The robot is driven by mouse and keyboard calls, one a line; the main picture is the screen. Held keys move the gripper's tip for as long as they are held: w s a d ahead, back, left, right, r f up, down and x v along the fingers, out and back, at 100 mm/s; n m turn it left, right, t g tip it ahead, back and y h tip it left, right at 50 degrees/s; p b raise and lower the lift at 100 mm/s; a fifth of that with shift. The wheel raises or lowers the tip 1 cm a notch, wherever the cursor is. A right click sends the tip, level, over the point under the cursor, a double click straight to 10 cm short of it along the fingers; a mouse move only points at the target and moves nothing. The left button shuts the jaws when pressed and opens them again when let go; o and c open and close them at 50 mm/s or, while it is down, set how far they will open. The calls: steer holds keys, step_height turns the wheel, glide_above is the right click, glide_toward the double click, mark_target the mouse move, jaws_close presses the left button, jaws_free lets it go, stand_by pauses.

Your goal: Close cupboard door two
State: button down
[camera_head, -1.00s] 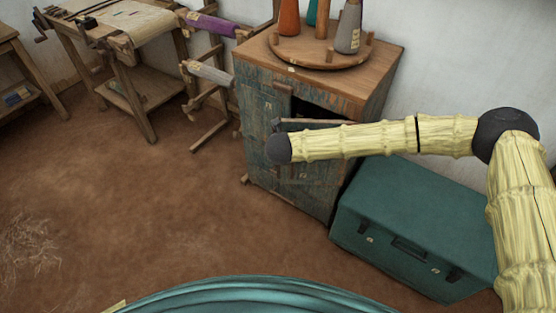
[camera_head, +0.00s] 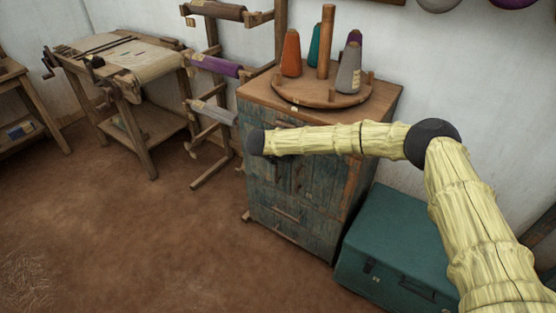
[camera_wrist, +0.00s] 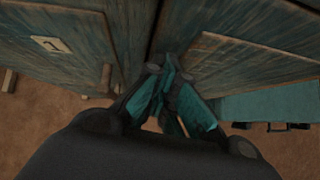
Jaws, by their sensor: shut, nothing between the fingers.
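The weathered blue-green cupboard (camera_head: 372,118) stands in the middle of the head view, with my forearm across the upper part of its front. In the wrist view, the left door (camera_wrist: 50,75) bears a label reading 1. The head view hides the gripper behind my arm.
A round board (camera_head: 290,95) with several yarn cones sits on the cupboard. A teal trunk (camera_head: 385,235) stands close on the right. A roller rack (camera_head: 212,65) and a loom table (camera_head: 120,60) stand to the left. The floor (camera_head: 150,235) in front is clear.

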steer(key=shift+w+d+r, duration=0.2)
steer(key=shift+w+d, duration=0.1)
steer(key=s+a+r, duration=0.6)
steer(key=s, duration=0.4)
steer(key=shift+a+r+b, duration=0.3)
steer(key=shift+a, duration=0.05)
steer(key=s+d+f+n+t+y+p, duration=0.1)
steer(key=s+d+f+n+y, duration=0.15)
steer(key=s+f+n, duration=0.95)
steer(key=s+d+f+n+y, duration=0.2)
steer(key=s+f+n+y, duration=0.2)
steer(key=s+f+n, duration=0.7)
steer(key=s+d+n+g, duration=0.4)
steer(key=s+d+n, duration=0.6)
steer(key=s, duration=0.4)
steer(key=s+d+n+g+p, duration=0.1)
steer(key=s+d+n+g, duration=0.2)
steer(key=s+d+n, duration=0.7)
steer(key=s+d, duration=0.2)
steer(key=s, duration=0.3)
steer(key=shift+d+n+g, duration=0.25)
steer(key=shift+n+g, duration=0.15)
